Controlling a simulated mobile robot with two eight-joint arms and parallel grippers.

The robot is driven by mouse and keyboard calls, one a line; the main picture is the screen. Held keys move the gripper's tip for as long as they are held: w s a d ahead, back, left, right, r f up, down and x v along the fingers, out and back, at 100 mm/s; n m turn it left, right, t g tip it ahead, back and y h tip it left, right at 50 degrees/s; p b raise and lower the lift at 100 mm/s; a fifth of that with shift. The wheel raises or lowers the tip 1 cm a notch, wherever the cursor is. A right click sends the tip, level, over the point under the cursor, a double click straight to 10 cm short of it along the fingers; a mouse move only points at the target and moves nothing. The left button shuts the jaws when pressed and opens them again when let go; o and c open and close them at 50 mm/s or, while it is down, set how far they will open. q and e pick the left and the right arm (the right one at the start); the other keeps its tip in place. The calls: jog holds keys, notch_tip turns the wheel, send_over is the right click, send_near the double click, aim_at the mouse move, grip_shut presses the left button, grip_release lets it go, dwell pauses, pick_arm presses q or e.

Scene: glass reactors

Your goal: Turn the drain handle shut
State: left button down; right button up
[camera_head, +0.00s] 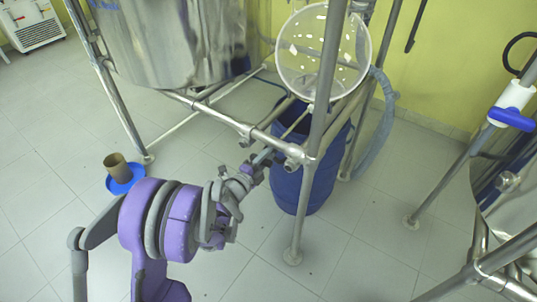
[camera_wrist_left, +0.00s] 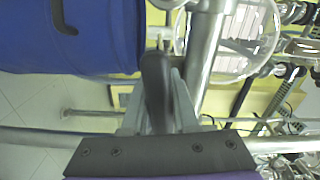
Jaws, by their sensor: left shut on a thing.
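My left gripper (camera_head: 262,158) reaches in from the lower left to the steel frame below the clear round glass vessel (camera_head: 322,50). In the left wrist view the grey fingers of my left gripper (camera_wrist_left: 158,112) are shut on a dark grey lever (camera_wrist_left: 156,78), which I take for the drain handle. The lever points away from the palm, towards a metal fitting near the top. In the head view the gripper and frame hide the lever. My right gripper is in neither view.
A blue drum (camera_head: 303,190) stands just behind the gripper, under the frame (camera_head: 240,125). A large steel vessel (camera_head: 170,40) is at upper left. A blue-handled white valve (camera_head: 511,117) is on the right. A brown cup on a blue dish (camera_head: 124,185) lies left.

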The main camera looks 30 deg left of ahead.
pick_arm(q)
jog(key=shift+m, duration=0.9)
jog(key=c, duration=0.7)
grip_release()
jog(key=shift+f, duration=0.1)
